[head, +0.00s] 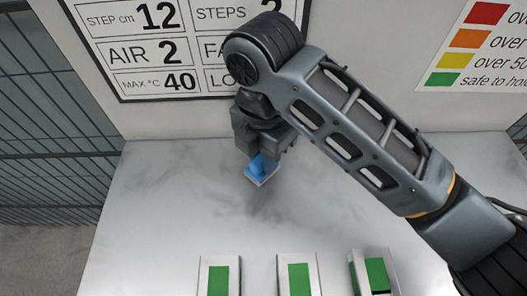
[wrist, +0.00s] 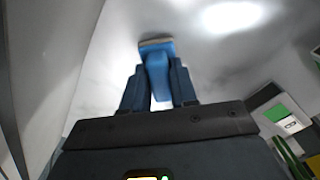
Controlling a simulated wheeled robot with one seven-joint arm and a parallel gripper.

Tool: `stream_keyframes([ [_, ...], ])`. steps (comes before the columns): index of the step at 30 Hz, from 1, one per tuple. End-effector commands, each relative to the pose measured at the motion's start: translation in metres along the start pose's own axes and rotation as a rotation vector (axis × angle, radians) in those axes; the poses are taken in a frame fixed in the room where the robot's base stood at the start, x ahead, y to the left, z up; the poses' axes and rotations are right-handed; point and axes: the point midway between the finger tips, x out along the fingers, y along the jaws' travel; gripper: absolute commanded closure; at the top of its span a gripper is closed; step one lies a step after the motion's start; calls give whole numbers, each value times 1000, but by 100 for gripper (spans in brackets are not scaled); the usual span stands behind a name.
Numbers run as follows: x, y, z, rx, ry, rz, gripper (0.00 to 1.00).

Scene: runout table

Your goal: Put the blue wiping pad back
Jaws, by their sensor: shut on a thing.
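The blue wiping pad (head: 262,168) has a blue grip on top and a pale layer underneath. It is between the fingers of my gripper (head: 263,152), near the back of the table and left of the picture's middle. In the wrist view the pad (wrist: 157,52) shows beyond the two fingertips of my gripper (wrist: 158,82), which are shut on its blue grip. A faint shadow lies below the pad; I cannot tell for sure whether its underside touches the table.
The pale table (head: 160,210) is clear around the pad. Three white blocks with green faces stand along the front: left (head: 219,278), middle (head: 298,278) and right (head: 376,275). A back wall carries a sign (head: 160,50) and a colour chart (head: 480,45). Wire fencing (head: 50,130) is at left.

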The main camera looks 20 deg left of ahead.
Motion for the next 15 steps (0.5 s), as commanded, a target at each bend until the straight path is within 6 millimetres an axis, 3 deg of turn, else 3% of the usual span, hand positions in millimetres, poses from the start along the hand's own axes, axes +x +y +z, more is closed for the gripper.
stream_keyframes([
  [9,3,0,0,0,0,0,100],
  [10,3,0,0,0,0,0,72],
  [15,3,0,0,0,0,0,55],
])
